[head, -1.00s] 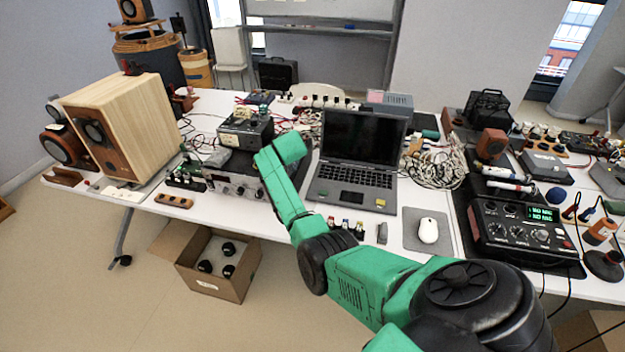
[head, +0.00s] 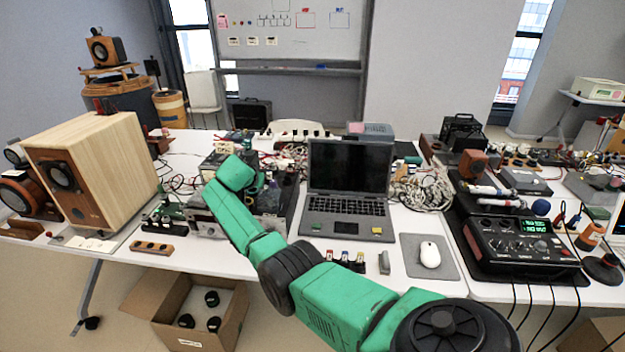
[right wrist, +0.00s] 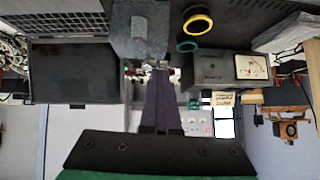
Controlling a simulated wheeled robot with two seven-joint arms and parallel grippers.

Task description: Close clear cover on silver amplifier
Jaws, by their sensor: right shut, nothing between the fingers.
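The silver amplifier (head: 204,226) stands on the white table between the wooden speaker and the laptop, in the head view. My green right arm crosses in front of it and hides much of its front and top. I cannot make out the clear cover or its angle. My right gripper (right wrist: 160,72) shows in the right wrist view as dark purple fingers, shut and empty. Its tips are close to a grey block (right wrist: 140,30); I cannot tell if they touch. In the head view the wrist hides the fingers. My left gripper is not in view.
An open laptop (head: 348,190) stands just right of my right forearm. A large wooden speaker (head: 92,170) is at the left. A meter box (right wrist: 220,68) shows in the right wrist view. A mouse (head: 429,254) and black control box (head: 520,245) are at the right.

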